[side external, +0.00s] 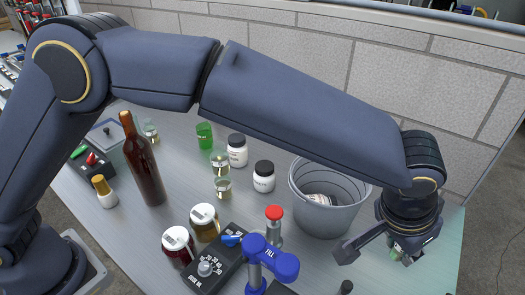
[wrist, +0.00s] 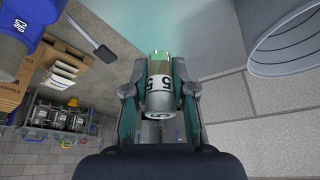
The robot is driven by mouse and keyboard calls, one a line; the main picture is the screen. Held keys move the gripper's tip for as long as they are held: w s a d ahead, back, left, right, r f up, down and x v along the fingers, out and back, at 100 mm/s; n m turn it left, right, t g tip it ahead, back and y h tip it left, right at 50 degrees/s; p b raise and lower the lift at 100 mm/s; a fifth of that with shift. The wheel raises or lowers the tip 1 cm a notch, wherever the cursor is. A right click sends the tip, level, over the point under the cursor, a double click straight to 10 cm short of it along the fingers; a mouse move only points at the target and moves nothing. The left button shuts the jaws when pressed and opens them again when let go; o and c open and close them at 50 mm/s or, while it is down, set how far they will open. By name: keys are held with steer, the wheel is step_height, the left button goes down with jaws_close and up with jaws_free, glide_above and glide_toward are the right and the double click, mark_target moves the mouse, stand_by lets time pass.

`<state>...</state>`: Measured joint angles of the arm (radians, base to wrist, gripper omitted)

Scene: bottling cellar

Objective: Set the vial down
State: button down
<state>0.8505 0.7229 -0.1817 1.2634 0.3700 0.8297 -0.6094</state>
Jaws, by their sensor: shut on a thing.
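The vial (wrist: 158,85) is a small clear glass cylinder with greenish contents and a white label marked 5. In the wrist view my gripper (wrist: 158,95) is shut on it, with one finger on each side. In the side external view my gripper (side external: 392,252) is at the right end of the table, to the right of the grey bucket. Only a greenish bit of the vial (side external: 396,253) shows there, the rest hidden by the gripper. I cannot tell whether the vial touches the table.
The grey bucket (side external: 322,222) holds something white and stands close left of my gripper. A red-capped vial (side external: 274,225), a blue fixture (side external: 272,262) and a black dial box (side external: 212,270) are farther left. The table's right end looks bare.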

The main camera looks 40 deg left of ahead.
steer(key=w+a+n+y, duration=0.1)
steer(key=w+a+n, duration=0.15)
steer(key=a, duration=0.65)
steer(key=w+a+n, duration=0.1)
steer(key=w+a, duration=0.3)
steer(key=a, duration=0.4)
steer(key=n+y, duration=0.2)
steer(key=n, duration=0.3)
glide_above(254, 213)
steer(key=s, duration=0.2)
steer(key=shift+t, duration=0.3)
steer(key=f, duration=2.1)
steer(key=shift+w+d, duration=0.1)
steer(key=shift+w, duration=0.2)
steer(key=c, duration=1.4)
jaws_free()
steer(key=o, duration=0.4)
steer(key=shift+o, duration=0.2)
